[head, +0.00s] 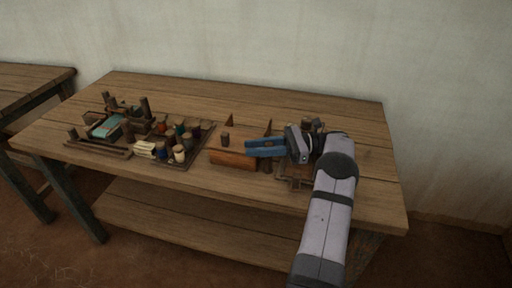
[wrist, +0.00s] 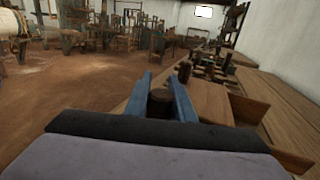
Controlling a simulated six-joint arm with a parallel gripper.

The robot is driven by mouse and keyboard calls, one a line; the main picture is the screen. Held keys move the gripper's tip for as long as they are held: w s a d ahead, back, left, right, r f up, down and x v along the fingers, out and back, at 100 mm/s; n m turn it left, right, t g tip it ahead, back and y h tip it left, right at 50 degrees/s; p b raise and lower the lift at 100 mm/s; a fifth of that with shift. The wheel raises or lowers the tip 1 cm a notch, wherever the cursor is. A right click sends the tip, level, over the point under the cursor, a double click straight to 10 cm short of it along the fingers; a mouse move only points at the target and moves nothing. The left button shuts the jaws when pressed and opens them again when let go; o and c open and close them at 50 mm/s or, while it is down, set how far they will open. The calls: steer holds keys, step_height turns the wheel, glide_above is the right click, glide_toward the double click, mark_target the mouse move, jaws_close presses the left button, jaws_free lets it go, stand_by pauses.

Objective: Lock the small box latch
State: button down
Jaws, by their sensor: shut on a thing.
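The small wooden box (head: 232,158) stands right of the middle of the table in the head view, with an orange-brown front. In the wrist view its pale wood top (wrist: 211,102) lies just right of my fingers. My gripper (head: 250,148) reaches in from the right, its blue fingers level at the box's right end. In the wrist view my gripper (wrist: 161,78) has its fingers on either side of a dark round-topped peg (wrist: 160,96), apparently the latch knob, and is shut on it. The fingers hide its sides. I cannot tell the latch's position.
A dark upright peg (head: 225,139) stands by the box. A tray of thread spools (head: 180,146) and a rack with a teal piece (head: 105,127) are on the left. Brown wooden parts (head: 295,176) lie under my wrist. The table's back strip is clear.

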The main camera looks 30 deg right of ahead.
steer(key=c, duration=1.5)
jaws_free()
steer(key=shift+r, duration=0.1)
step_height(320, 180, up, 10)
steer(key=shift+f, duration=0.1)
